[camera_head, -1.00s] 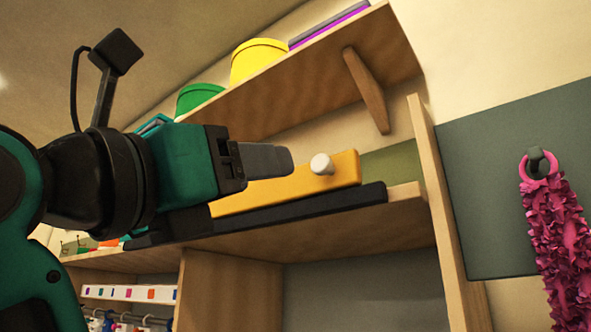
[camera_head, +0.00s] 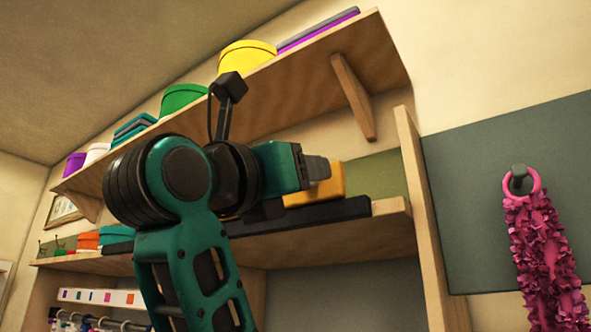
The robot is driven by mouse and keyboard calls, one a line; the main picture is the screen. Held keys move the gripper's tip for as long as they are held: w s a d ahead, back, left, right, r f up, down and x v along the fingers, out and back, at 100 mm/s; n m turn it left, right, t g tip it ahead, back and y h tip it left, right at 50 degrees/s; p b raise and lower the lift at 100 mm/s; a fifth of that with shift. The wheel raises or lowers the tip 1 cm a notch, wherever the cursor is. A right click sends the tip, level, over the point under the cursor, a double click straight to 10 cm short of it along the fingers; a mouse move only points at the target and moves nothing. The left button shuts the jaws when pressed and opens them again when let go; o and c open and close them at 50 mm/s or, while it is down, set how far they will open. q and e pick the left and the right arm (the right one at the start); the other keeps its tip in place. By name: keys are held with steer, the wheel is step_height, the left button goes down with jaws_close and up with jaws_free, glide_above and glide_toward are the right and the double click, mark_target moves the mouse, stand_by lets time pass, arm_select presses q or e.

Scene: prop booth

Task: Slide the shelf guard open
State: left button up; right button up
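The yellow shelf guard (camera_head: 332,182) sits on a black rail (camera_head: 325,213) at the front of the middle shelf. Only its right end shows; my arm hides the rest. My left gripper (camera_head: 318,169) is in front of the guard's right part, pointing right. Its fingers cover the place of the guard's pale round knob, which I cannot see now. The fingers are seen from the side, so whether they are open, shut or gripping the knob is unclear. My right gripper is not in view.
An upper shelf (camera_head: 300,85) with a wooden bracket (camera_head: 353,95) overhangs the arm. It holds a yellow tub (camera_head: 247,57) and a green tub (camera_head: 184,98). A wooden upright (camera_head: 420,200) bounds the shelf on the right. A pink garland (camera_head: 538,240) hangs from a hook.

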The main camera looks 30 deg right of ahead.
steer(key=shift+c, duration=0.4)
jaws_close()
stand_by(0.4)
